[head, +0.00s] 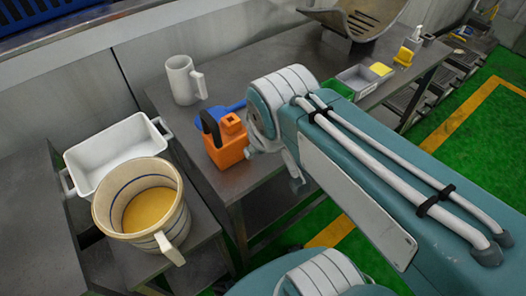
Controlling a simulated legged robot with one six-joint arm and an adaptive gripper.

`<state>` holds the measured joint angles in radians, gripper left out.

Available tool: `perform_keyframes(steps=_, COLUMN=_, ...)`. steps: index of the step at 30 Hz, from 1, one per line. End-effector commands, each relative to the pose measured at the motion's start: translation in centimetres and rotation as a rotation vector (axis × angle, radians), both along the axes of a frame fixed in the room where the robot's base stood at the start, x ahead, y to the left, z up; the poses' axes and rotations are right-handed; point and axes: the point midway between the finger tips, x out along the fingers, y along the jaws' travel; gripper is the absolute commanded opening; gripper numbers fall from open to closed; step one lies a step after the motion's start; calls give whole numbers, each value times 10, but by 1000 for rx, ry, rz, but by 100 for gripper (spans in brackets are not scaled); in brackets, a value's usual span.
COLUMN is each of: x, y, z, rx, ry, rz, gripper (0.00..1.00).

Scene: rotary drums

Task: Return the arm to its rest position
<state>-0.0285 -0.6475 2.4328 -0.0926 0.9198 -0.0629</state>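My teal arm (385,165) reaches in from the lower right across the picture. Two white hoses run along its upper link, held by black clips. A rounded joint with a white ribbed cover (284,90) is at its far end, over the front edge of the metal table (275,58). A small grey part of my arm shows just below that joint. The rest of the arm past the joint is hidden behind the link. My gripper cannot be made out, so its fingers and any held thing are not seen.
An orange container (228,148) with a black handle is close left of the joint, beside a blue item (222,110). A white mug (184,80) stands behind. A bucket with yellow contents (126,222) and a white tray (112,133) are left. Green floor (470,130) is right.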

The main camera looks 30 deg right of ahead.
Motion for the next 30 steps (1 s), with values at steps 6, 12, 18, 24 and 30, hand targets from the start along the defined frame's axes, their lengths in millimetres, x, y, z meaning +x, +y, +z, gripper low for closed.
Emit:
perform_keyframes(steps=6, x=-20, y=6, z=-4, rx=113, ry=-54, rz=-96, gripper=59)
perform_keyframes(steps=12, x=-21, y=7, z=-4, rx=123, ry=-56, rz=-104, gripper=59)
perform_keyframes(steps=18, x=-21, y=7, z=-4, rx=121, ry=-56, rz=-103, gripper=59)
perform_keyframes(steps=24, x=-21, y=7, z=-4, rx=121, ry=-56, rz=-102, gripper=59)
perform_keyframes(steps=30, x=-21, y=7, z=-4, rx=121, ry=-56, rz=-102, gripper=59)
